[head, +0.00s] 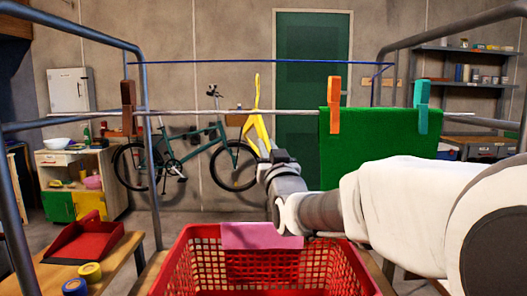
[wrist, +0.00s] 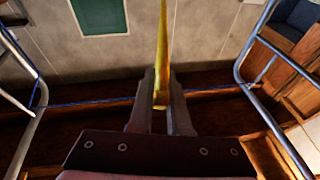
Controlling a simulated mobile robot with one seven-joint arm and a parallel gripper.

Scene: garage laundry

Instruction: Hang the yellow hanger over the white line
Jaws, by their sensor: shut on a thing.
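The yellow hanger (head: 257,128) is upright in the head view, its hook pointing up and rising above the level of the white line (head: 200,112). I cannot tell whether it touches the line or is apart from it. My gripper (head: 268,158) is below the line, at the hanger's lower part, and is shut on it. In the wrist view the hanger (wrist: 162,45) stands as a narrow yellow strip between the two fingers of my gripper (wrist: 161,75). The white line does not show clearly in the wrist view.
A green cloth (head: 375,148) hangs on the line at right with an orange peg (head: 334,104) and a teal peg (head: 421,106). A brown peg (head: 128,106) is at left. A blue line (head: 220,61) runs behind. A red basket (head: 205,262) with a pink cloth (head: 262,236) stands below.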

